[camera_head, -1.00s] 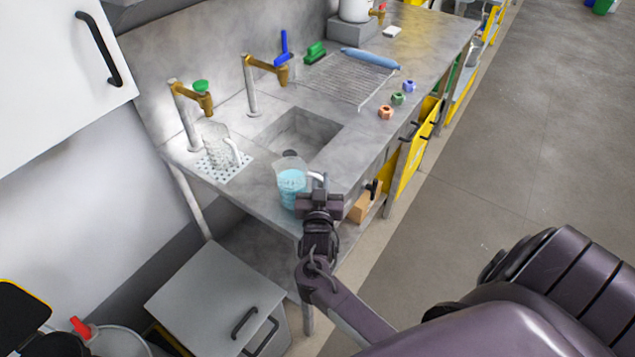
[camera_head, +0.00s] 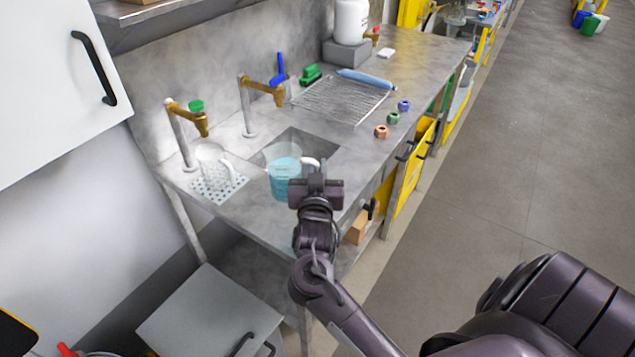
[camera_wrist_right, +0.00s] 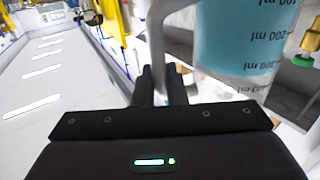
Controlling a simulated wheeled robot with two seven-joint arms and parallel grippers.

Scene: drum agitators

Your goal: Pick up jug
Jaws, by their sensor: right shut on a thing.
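A clear jug (camera_head: 285,176) with blue liquid is at the front edge of the steel counter, in front of the sink basin. My right gripper (camera_head: 317,176) is shut on its white handle, on the jug's right side. In the right wrist view the jug (camera_wrist_right: 245,45) shows large with ml marks, upright or nearly so, and my right gripper (camera_wrist_right: 165,85) has its fingers at the handle. I cannot tell whether the jug's base touches the counter. A second clear jug (camera_head: 212,165), empty-looking, stands on the perforated drain plate under the left tap. My left gripper is not in view.
Two brass taps (camera_head: 187,115) (camera_head: 262,88) rise behind the sink basin (camera_head: 310,147). Small coloured nuts (camera_head: 381,131) lie to the right, near a ribbed drainboard (camera_head: 340,100). A white container (camera_head: 351,20) stands at the back. Yellow cabinets (camera_head: 412,180) are below the counter.

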